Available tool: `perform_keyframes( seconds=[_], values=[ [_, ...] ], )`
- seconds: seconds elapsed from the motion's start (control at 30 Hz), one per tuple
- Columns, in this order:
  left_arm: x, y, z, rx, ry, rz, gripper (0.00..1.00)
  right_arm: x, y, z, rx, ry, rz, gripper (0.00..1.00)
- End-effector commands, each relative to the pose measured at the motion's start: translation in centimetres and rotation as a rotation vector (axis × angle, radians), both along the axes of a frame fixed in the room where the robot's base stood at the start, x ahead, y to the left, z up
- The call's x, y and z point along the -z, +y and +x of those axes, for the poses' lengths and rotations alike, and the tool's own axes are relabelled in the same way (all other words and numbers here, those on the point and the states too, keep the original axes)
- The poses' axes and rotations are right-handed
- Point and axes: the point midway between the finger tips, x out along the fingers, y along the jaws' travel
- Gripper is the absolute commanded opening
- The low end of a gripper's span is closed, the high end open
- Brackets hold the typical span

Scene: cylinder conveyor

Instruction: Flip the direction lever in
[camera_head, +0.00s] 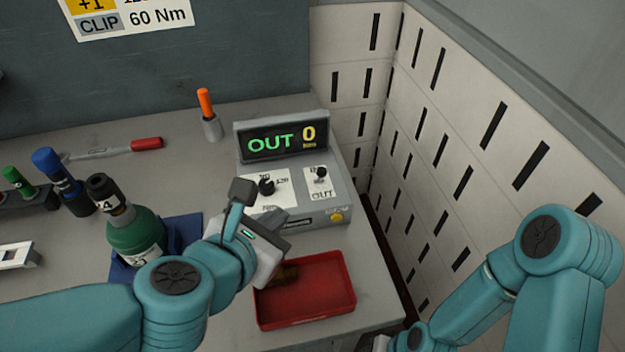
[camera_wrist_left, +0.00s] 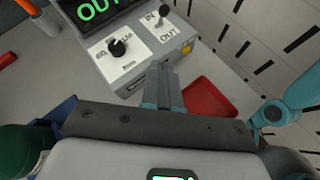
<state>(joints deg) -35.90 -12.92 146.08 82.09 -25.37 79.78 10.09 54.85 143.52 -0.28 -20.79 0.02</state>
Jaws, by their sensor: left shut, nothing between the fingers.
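The control box (camera_head: 318,208) stands on the bench, with a lit display (camera_head: 283,141) reading OUT and 0. The small direction lever (camera_head: 321,174) sits on a white plate at its right, with OUT printed on the near side. It also shows in the left wrist view (camera_wrist_left: 162,19); I cannot tell its exact tilt. My left gripper (camera_head: 242,192) is shut and empty, above the near left part of the box and apart from the lever. In the left wrist view its fingertips (camera_wrist_left: 161,72) point at the box's front. My right gripper's fingers are out of view.
A black dial (camera_head: 266,186) sits left of the lever, and a yellow button (camera_head: 336,216) is on the box's front. A red tray (camera_head: 335,289) lies in front. A green bottle (camera_head: 135,232) stands left on a blue mat (camera_head: 185,231). A slotted wall (camera_head: 440,150) borders the right.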

Motion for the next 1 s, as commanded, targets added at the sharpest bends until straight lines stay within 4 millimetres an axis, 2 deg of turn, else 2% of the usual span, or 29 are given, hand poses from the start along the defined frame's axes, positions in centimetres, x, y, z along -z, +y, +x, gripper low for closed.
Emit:
perform_keyframes(
  seconds=[0.17, 0.5, 0.53, 0.7, 1.0],
  values=[
    [2.1, -0.8, 2.3, 0.001, 0.004, 0.003, 0.0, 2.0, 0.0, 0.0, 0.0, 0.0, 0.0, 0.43],
    [5.8, -2.8, 8.5, 0.0, 0.003, 0.002, 0.0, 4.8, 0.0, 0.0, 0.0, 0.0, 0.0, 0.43],
    [4.8, -3.1, 9.0, 0.0, 0.002, 0.002, 0.0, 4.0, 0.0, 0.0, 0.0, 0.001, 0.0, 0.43],
    [4.2, -4.1, 11.0, 0.001, 0.002, 0.002, 0.0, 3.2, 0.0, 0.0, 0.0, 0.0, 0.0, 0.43],
    [4.2, -4.6, 11.8, 0.001, 0.001, 0.001, 0.0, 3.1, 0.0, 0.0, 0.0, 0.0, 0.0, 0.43]
  ],
)
